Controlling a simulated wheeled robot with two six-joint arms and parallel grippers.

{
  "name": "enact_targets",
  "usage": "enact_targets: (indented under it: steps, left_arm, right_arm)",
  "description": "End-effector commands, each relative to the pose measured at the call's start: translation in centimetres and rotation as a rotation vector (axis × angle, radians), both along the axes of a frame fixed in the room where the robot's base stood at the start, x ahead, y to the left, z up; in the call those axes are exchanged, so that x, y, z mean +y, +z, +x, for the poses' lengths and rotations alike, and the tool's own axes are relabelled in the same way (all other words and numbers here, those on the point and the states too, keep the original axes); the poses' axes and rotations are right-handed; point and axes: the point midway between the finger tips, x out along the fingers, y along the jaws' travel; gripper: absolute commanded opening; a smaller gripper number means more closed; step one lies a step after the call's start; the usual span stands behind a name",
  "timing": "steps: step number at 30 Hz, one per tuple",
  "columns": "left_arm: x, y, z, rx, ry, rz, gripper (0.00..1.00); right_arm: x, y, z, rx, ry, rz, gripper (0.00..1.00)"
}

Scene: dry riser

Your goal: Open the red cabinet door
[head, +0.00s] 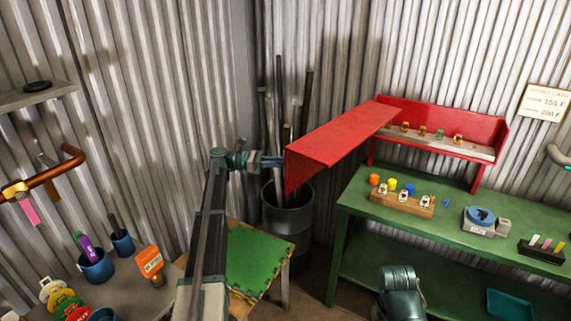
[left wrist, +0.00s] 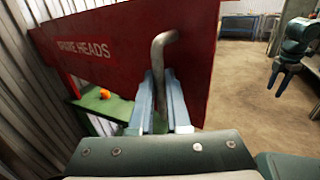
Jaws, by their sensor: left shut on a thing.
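The red cabinet (head: 490,124) stands on the green bench, its inside showing with several small valve heads on a pale shelf. Its red door (head: 335,140) is swung far out to the left. In the left wrist view the door (left wrist: 105,25) reads "SPARE HEADS" and carries a bent metal handle (left wrist: 158,55). My left gripper (head: 282,161) is at the door's outer end; in its wrist view the fingers (left wrist: 160,100) are shut on the handle. My right gripper (left wrist: 281,78) is apart from the door, its fingers spread and empty.
The green bench (head: 360,212) holds a wooden block with several valves, a blue-topped scale (head: 480,217) and a black tray (head: 541,251). A dark bin of pipes (head: 289,222) stands below the door's end. A table with cups and tags is at lower left.

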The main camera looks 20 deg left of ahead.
Motion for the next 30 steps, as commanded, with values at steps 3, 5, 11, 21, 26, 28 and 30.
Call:
enact_targets:
  steps: [3,5,11,21,26,28,30]
  left_arm:
    - [0.0,-0.1,-0.1,0.002,-0.001,0.003,0.22]
    - [0.0,-0.1,-0.1,0.002,-0.001,0.002,0.27]
    - [0.0,0.0,0.0,0.0,0.0,0.001,0.27]
    - [4.5,0.0,-1.3,0.0,0.004,0.001,0.27]
    - [7.9,0.0,-2.4,0.0,0.003,0.001,0.27]
    - [9.2,0.0,-2.9,0.0,0.003,0.001,0.27]
    - [10.4,0.0,-3.3,0.0,0.003,0.001,0.27]
  right_arm:
    - [0.0,0.0,0.0,0.0,0.0,0.0,0.5]
    - [0.0,0.0,0.0,0.0,0.0,0.0,0.5]
    - [0.0,0.0,0.0,0.0,0.0,0.0,0.5]
    - [0.0,0.0,0.0,0.0,0.0,0.0,0.5]
    - [0.0,0.0,0.0,0.0,0.0,0.0,0.5]
    - [0.0,0.0,0.0,0.0,0.0,0.0,0.5]
    - [0.0,0.0,0.0,0.0,0.0,0.0,0.5]
